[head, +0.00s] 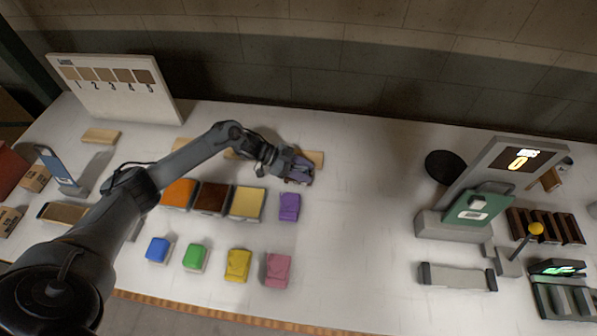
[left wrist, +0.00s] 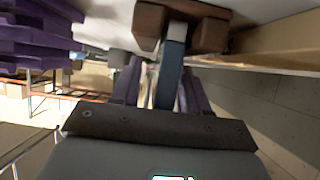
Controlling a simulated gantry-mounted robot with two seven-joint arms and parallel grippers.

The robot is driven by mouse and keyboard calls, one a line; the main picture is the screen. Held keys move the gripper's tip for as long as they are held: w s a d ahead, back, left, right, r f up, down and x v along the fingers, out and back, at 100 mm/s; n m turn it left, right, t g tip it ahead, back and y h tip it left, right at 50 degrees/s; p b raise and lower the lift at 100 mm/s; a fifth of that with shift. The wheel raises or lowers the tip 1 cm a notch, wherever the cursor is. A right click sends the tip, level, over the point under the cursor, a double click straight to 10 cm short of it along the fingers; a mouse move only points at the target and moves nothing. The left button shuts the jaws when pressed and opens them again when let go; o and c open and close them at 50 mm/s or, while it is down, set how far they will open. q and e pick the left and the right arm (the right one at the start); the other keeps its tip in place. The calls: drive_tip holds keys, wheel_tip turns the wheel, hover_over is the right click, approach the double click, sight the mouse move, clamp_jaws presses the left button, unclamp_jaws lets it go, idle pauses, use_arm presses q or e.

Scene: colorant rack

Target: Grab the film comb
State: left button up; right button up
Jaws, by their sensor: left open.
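My left gripper (head: 300,172) is over the middle of the table, beside a tan wooden piece (head: 316,157) and behind a purple block (head: 289,206). It is open. In the left wrist view, a brown block (left wrist: 210,30) with a blue-grey flat strip (left wrist: 171,75) shows ahead, the strip lying between my purplish finger parts. This may be the film comb, but I cannot tell for sure. Whether the fingers touch it is unclear. In the head view the gripper hides what is under it. My right gripper is out of sight.
Blue (head: 158,249), green (head: 195,256), yellow (head: 237,265) and pink (head: 278,269) blocks lie nearer. A grey display device (head: 497,175) stands right. The table between is clear.

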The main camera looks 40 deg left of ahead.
use_arm(q)
drive_tip(key=shift+c, duration=0.2)
clamp_jaws()
drive_tip(key=shift+r, duration=0.1)
